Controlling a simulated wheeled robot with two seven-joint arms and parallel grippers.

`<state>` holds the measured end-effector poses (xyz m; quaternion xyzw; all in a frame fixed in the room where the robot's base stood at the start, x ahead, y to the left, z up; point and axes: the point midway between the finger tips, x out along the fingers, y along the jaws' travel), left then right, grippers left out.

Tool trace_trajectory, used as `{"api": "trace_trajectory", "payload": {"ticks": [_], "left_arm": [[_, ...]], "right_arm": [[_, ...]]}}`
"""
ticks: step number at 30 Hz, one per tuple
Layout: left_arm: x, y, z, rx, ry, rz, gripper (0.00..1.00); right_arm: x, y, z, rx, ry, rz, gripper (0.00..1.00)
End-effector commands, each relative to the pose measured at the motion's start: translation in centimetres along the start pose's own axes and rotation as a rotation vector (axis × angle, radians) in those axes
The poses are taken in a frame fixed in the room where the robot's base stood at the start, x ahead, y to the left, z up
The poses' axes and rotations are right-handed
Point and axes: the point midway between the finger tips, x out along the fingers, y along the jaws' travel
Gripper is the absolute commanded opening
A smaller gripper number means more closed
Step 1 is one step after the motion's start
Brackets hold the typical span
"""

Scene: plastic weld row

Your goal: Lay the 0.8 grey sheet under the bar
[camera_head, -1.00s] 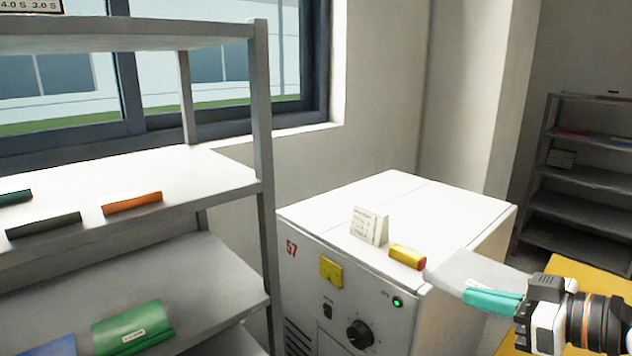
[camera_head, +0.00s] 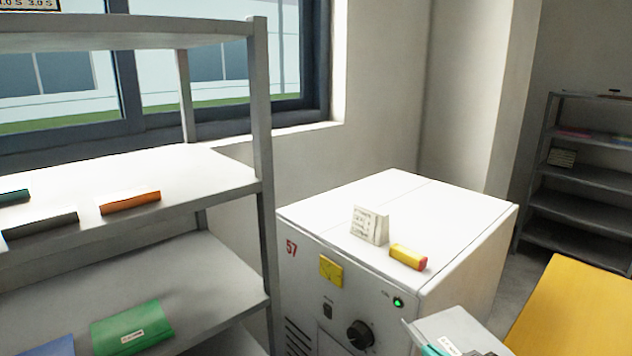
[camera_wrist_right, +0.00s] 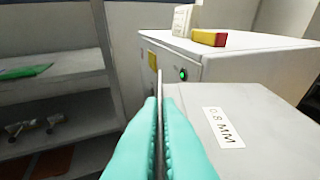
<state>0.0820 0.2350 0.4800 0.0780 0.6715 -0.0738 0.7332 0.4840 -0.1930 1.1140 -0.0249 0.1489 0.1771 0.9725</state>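The 0.8 grey sheet (camera_head: 458,324) is at the bottom of the head view, in front of the white cabinet, with a white label on it. My right gripper (camera_head: 432,350) shows only as a bit of teal finger at the bottom edge. In the right wrist view the teal fingers (camera_wrist_right: 160,105) are shut on the sheet's edge, and the sheet (camera_wrist_right: 272,120) reaches off to the right with its "0.8 MM" label. Part of the sheet is hidden or out of frame. No bar can be made out. My left gripper is not in view.
A white cabinet (camera_head: 460,215) marked 57 has a green light and knob; a small card (camera_head: 369,226) and a yellow-red block (camera_head: 408,257) are on top. A grey shelf (camera_head: 215,168) stands left, a yellow surface (camera_head: 575,310) right, another shelf (camera_head: 590,172) at back right.

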Motion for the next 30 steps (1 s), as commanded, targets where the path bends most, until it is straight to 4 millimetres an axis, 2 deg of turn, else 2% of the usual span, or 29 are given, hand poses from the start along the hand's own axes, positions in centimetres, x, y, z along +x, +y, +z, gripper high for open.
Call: {"api": "trace_trajectory", "payload": {"ticks": [6,12,30], "left_arm": [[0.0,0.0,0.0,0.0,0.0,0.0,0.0],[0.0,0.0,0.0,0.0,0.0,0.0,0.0],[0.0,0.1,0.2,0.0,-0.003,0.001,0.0]], "right_arm": [[0.1,1.0,-2.9,0.069,0.0,-0.183,0.0],[-0.4,1.1,-4.4,0.098,0.0,-0.305,0.0],[-0.7,1.0,-4.8,0.103,-0.003,-0.345,0.0]]}}
